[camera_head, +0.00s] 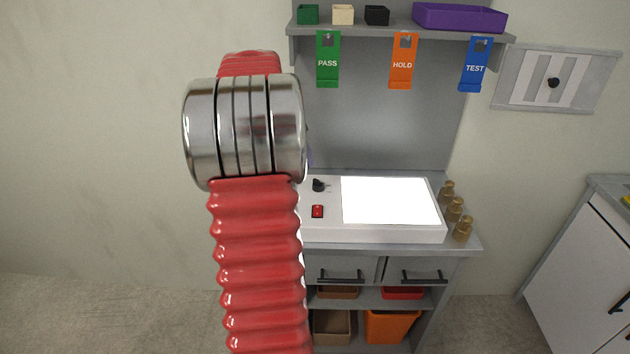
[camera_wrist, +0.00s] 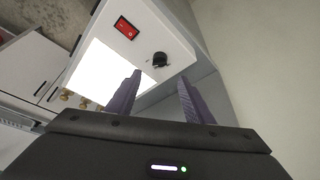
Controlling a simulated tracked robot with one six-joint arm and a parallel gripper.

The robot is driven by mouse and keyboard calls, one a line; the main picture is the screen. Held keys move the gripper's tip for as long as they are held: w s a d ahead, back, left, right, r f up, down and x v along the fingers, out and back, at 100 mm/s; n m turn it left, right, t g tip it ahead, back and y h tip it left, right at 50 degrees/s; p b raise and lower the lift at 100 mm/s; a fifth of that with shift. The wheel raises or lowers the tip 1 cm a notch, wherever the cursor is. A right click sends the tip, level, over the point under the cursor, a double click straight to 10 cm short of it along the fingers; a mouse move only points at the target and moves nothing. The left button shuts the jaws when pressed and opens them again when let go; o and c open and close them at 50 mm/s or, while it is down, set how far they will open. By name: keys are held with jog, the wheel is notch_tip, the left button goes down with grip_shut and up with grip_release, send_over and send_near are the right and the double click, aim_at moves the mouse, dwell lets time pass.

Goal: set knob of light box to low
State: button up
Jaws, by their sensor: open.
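The light box (camera_head: 373,234) is a white box with a brightly lit panel (camera_head: 390,201), lying on the grey bench. Its black knob (camera_head: 318,185) sits on the left part of its top, above a red rocker switch (camera_head: 317,211). In the wrist view the knob (camera_wrist: 160,59) and the switch (camera_wrist: 126,28) show upside down. My gripper (camera_wrist: 160,90) is open and empty, its two purple fingers pointing toward the box, with the knob ahead of and between the tips, apart from them. The knob's setting marks are too small to read.
Several brass weights (camera_head: 454,209) stand right of the light box. A shelf (camera_head: 400,32) above holds small boxes and a purple tray (camera_head: 459,17), with PASS, HOLD and TEST tags hanging below. Drawers (camera_head: 341,270) and bins lie under the bench. A white cabinet (camera_head: 580,260) stands at right.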

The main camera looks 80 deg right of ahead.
aim_at(317, 184)
jog(key=x, duration=1.3)
jog(key=shift+a, duration=0.1)
jog(key=shift+w, duration=0.1)
jog(key=c, duration=1)
